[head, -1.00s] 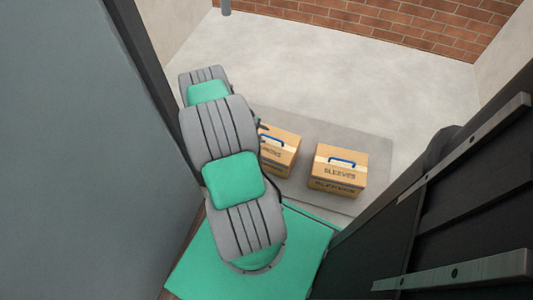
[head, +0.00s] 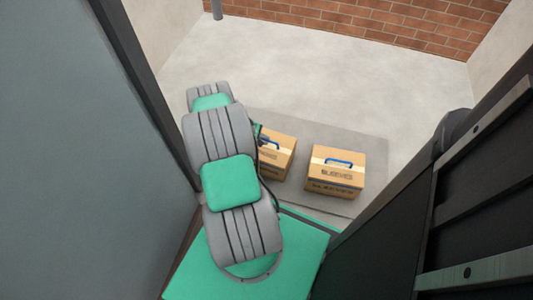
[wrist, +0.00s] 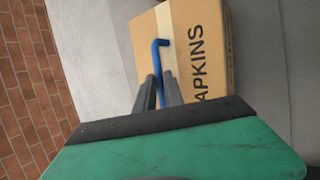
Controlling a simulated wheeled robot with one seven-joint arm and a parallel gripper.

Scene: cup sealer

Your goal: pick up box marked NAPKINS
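The box marked NAPKINS (wrist: 203,45) is a tan cardboard carton with a pale tape strip and a blue handle (wrist: 159,58) on top. The letters "APKINS" show in the wrist view; the first letter is hidden by my gripper. In the head view this box (head: 282,155) stands left of the SLEEVES box, its left part hidden behind my arm. My gripper (wrist: 159,80) is at the handle, with one dark finger on each side of the blue bar. The gap is narrow, and I cannot tell whether the fingers press on it.
A box marked SLEEVES (head: 334,172) with a blue handle stands just to the right on the grey mat (head: 370,150). A dark panel with metal strips (head: 470,200) fills the right side, and a grey panel (head: 80,150) the left. The pale floor behind is clear up to the brick wall.

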